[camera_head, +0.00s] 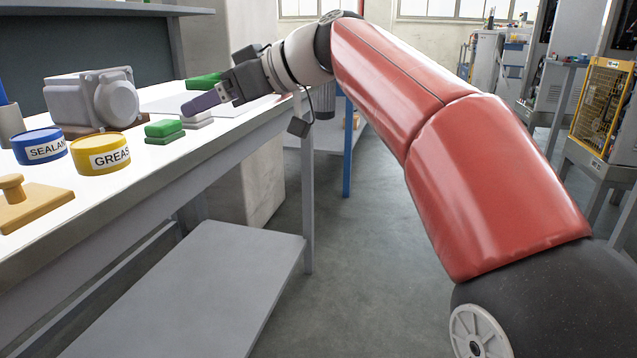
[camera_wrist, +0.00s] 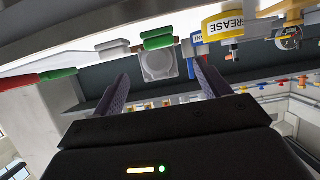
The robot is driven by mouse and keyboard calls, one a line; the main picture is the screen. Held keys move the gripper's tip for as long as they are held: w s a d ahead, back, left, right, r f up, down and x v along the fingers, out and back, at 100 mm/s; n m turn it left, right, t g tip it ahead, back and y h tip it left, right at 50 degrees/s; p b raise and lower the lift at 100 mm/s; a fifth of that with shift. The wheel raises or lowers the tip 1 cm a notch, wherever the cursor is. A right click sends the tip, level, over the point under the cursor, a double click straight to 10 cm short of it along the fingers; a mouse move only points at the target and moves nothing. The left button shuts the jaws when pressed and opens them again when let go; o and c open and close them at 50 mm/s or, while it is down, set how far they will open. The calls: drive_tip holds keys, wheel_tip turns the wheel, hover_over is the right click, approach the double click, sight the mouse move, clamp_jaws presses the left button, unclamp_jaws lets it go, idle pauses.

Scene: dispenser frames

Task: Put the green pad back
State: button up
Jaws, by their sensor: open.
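A green pad (camera_head: 163,129) lies on the white bench top in the head view, with a second green layer under it. In the wrist view, which looks upside down, a green pad (camera_wrist: 157,38) shows near the top middle. My gripper is open and empty, reaching in from the right above the bench. Its two dark fingers stand wide apart in the wrist view (camera_wrist: 162,74). In the head view the fingers overlap, and their height above the bench is hard to judge.
A grey-white pad (camera_head: 197,119) sits just below the fingers. A grey motor housing (camera_head: 108,98), a blue SEALANT can (camera_head: 39,147), a yellow GREASE can (camera_head: 100,154) and a wooden knobbed block (camera_head: 30,204) stand to the left. The bench's front edge has bare room.

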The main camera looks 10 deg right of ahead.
drive_tip(key=s+d+f+m+h, duration=0.4)
drive_tip(key=s+d+f, duration=0.4)
drive_tip(key=f, duration=0.2)
drive_tip(key=s+d+f+m+h, duration=0.4)
drive_tip(key=s+d+f, duration=0.4)
drive_tip(key=f, duration=0.3)
drive_tip(key=s+d+f+m+h, duration=0.4)
drive_tip(key=s+d+f, duration=0.4)
drive_tip(key=f, duration=0.3)
drive_tip(key=shift+f+m+h, duration=0.2)
drive_tip(key=shift+m+h, duration=0.1)
drive_tip(key=shift+m, duration=0.4)
drive_tip(key=shift+r, duration=0.1)
